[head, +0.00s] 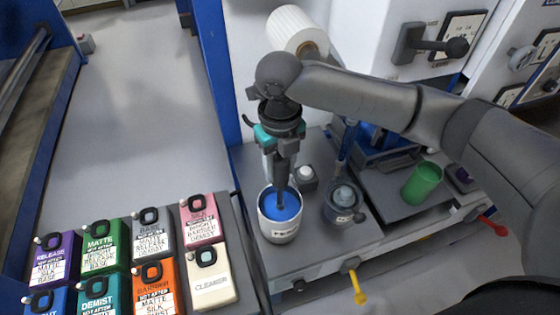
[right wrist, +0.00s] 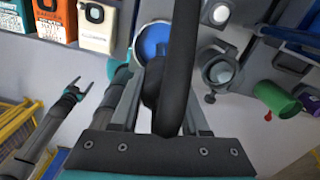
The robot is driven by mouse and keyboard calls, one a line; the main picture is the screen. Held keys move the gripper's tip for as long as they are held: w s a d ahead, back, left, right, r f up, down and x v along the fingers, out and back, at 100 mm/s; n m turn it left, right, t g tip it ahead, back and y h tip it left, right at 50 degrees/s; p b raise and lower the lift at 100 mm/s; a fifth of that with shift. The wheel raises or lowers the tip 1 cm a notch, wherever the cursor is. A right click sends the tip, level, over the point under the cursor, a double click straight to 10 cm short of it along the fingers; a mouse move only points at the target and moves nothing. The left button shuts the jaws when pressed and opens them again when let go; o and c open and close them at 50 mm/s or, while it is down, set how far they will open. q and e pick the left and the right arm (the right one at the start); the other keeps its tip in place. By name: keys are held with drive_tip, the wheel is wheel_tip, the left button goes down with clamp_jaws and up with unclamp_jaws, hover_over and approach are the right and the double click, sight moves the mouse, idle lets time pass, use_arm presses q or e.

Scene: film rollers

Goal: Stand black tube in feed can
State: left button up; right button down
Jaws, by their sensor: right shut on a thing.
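The feed can (head: 279,238) is a white can filled with blue, at the front left of the bench. It also shows in the right wrist view (right wrist: 140,52), partly hidden. My right gripper (head: 282,172) points down above the can, shut on the black tube (right wrist: 182,65). The tube's dark lower end (head: 281,200) overlaps the blue surface in the head view; I cannot tell whether it dips in. My left gripper (right wrist: 79,88) shows only in the right wrist view, open and apart from the can.
A grey pot (head: 343,205) stands right of the can, with a green cup (head: 422,183) farther right. Labelled bottles, including a cream cleaner bottle (head: 212,280), fill the tray at left. A white roll (head: 297,33) is behind my right arm.

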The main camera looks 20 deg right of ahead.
sight(280, 193)
drive_tip(key=shift+f+b, duration=1.95)
drive_tip(key=shift+f, duration=2.85)
drive_tip(key=shift+c, duration=1.6)
unclamp_jaws()
